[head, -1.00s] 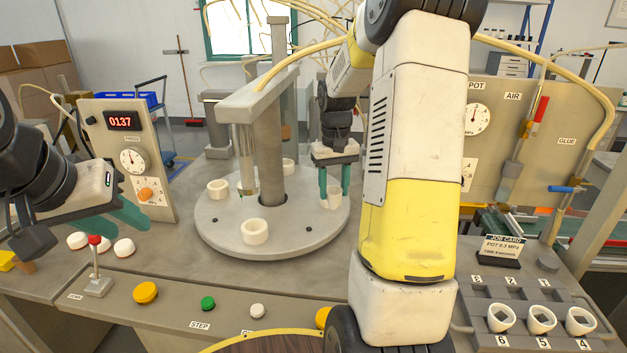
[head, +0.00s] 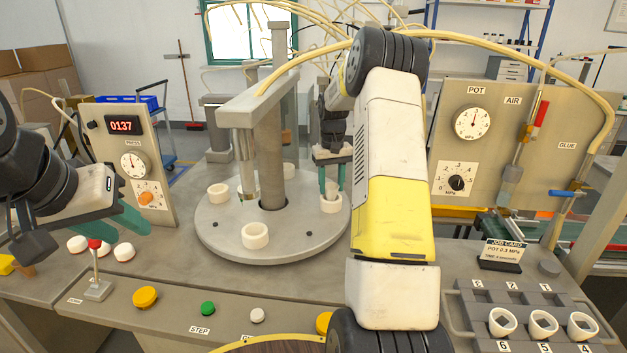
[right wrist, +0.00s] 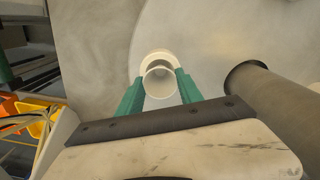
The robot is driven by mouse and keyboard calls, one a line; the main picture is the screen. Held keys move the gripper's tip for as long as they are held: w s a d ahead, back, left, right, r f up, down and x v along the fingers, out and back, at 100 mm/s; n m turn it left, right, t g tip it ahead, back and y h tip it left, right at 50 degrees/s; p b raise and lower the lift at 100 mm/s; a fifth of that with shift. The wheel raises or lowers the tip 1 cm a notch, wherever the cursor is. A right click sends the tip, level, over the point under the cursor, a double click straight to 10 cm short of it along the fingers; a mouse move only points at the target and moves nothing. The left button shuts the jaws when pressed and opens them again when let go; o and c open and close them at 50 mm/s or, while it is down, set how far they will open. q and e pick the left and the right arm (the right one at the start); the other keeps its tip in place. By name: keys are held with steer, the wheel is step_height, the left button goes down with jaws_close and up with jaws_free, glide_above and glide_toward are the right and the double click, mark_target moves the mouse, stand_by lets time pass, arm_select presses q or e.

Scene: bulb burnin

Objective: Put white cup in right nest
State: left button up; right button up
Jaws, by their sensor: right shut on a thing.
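The white cup (right wrist: 159,86) is between the green fingertips of my right gripper (right wrist: 160,88). In the head view this gripper (head: 332,182) is shut on the cup at the right side of the round grey turntable (head: 290,240). The right nest, a white ring (head: 331,205), is directly below the fingertips. In the right wrist view the ring (right wrist: 150,57) shows behind the cup and overlaps it; I cannot tell how deep the cup sits. My left gripper (head: 122,223) is at the left, with its green fingers apart and nothing seen between them.
Other white ring nests stand on the turntable, at the front (head: 255,236) and left (head: 218,193). A grey press column (head: 270,150) rises from its middle. A rack (head: 520,318) with several white cups is at the lower right. Buttons line the front panel.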

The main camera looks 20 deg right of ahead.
steer(key=shift+f, duration=0.3)
steer(key=shift+f, duration=0.25)
steer(key=o, duration=1.3)
steer(key=shift+c, duration=0.2)
steer(key=shift+r, duration=0.15)
